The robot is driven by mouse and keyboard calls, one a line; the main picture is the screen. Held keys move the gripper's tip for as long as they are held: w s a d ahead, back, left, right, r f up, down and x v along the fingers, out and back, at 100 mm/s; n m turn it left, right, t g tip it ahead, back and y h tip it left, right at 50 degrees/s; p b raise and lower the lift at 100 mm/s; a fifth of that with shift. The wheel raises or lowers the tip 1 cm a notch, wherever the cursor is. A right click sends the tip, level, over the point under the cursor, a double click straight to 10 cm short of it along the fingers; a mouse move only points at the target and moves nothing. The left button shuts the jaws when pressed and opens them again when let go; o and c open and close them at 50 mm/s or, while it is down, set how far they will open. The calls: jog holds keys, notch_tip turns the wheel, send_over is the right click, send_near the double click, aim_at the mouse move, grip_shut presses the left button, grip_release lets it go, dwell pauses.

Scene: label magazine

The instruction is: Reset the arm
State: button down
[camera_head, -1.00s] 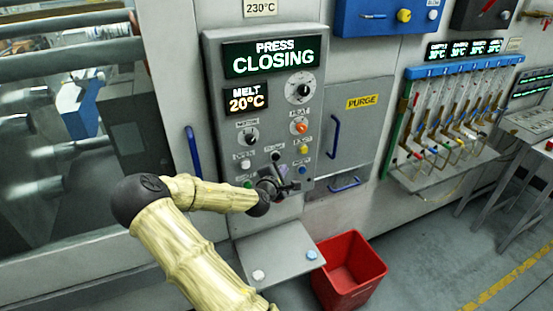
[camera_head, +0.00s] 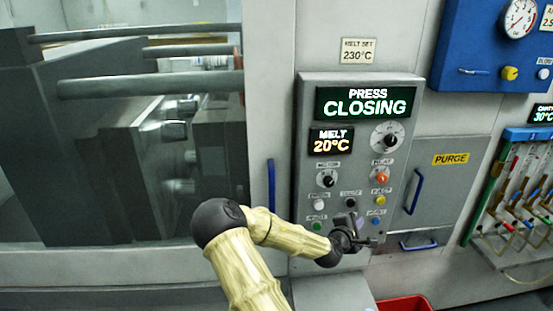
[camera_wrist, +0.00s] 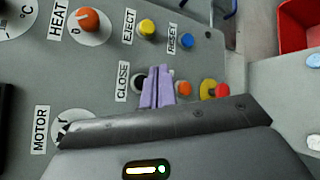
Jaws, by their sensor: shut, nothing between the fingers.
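My gripper (camera_head: 362,222) is at the lower part of the grey control panel (camera_head: 312,110), below the black button labelled CLOSE. In the wrist view its two purple fingers (camera_wrist: 157,88) are together with nothing between them. They overlap the black CLOSE button (camera_wrist: 138,83), which is partly hidden. I cannot tell whether they touch it. My bamboo-like arm (camera_head: 245,270) is bent and reaches in from the lower middle. The panel screen (camera_head: 366,102) reads "PRESS CLOSING", and a smaller screen (camera_head: 331,141) reads "MELT 20°C".
An orange HEAT knob (camera_wrist: 88,20), yellow EJECT button (camera_wrist: 147,27) and blue RESET button (camera_wrist: 186,41) are near the fingers. A red-and-yellow control (camera_wrist: 209,88) is beside them. A red bin (camera_head: 405,303) stands below. A blue handle (camera_head: 271,187) is left of the panel.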

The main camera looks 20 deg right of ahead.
jog(key=s+a+f+m+g+y, duration=0.25)
jog(key=a+f+m+y, duration=0.2)
jog(key=a, duration=0.25)
jog(key=s+a+f+m+g+y, duration=0.1)
jog(key=s+a+f+m+y, duration=0.3)
jog(key=a, duration=0.4)
jog(key=s+a+r+m+g+y, duration=0.1)
jog(key=s+a+r+m+y, duration=0.1)
jog(key=s+a+r, duration=0.3)
jog(key=s+a+r+m+g+y+b, duration=0.1)
jog(key=s+a+r+m+y, duration=0.1)
jog(key=s+a+r, duration=0.2)
jog(key=s+a, duration=0.3)
jog(key=a, duration=0.5)
jog(key=shift+r, duration=0.35)
jog(key=shift+y, duration=0.25)
jog(key=shift+d, duration=0.1)
